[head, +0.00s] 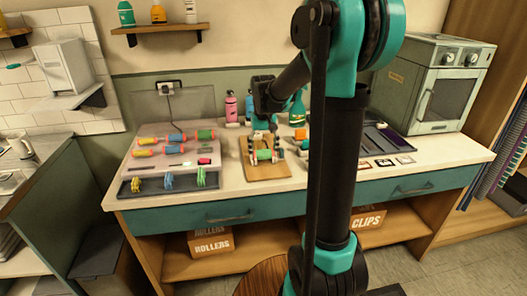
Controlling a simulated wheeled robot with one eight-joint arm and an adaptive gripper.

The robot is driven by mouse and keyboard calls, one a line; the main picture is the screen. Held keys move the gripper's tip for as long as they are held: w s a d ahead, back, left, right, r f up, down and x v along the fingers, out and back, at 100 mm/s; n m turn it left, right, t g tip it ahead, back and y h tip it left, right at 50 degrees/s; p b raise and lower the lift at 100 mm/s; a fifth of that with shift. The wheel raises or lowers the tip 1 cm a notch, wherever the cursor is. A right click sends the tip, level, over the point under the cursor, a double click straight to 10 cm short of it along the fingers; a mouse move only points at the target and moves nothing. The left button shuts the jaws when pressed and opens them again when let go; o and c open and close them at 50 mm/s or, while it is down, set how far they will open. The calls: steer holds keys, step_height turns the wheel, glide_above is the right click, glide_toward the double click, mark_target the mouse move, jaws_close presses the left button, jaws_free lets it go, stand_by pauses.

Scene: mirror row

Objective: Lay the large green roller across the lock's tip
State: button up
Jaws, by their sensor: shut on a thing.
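My gripper (264,138) is over the wooden board (268,174) on the counter, pointing down. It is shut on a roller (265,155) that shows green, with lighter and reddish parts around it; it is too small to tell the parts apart. The roller is low over the board, and I cannot tell whether it touches. The lock of hair and its tip are not clear at this size, partly hidden by the gripper and roller.
A dark tray (128,187) holds coloured clips. Bottles (231,107) stand behind. A microwave-like cabinet (437,85) is at the right. My arm hides the counter's middle right.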

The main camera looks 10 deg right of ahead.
steer(key=shift+s+f, duration=0.1)
steer(key=o, duration=1.2)
steer(key=shift+o, duration=0.6)
steer(key=shift+o, duration=0.8)
steer(key=shift+r, duration=3.5)
steer(key=s+d+f+t, duration=0.2)
steer(key=s+f, duration=0.6)
steer(key=s, duration=0.3)
steer(key=s+d+f+t, duration=0.2)
steer(key=s+f, duration=0.5)
steer(key=s, duration=0.3)
steer(key=shift+s+f, duration=0.4)
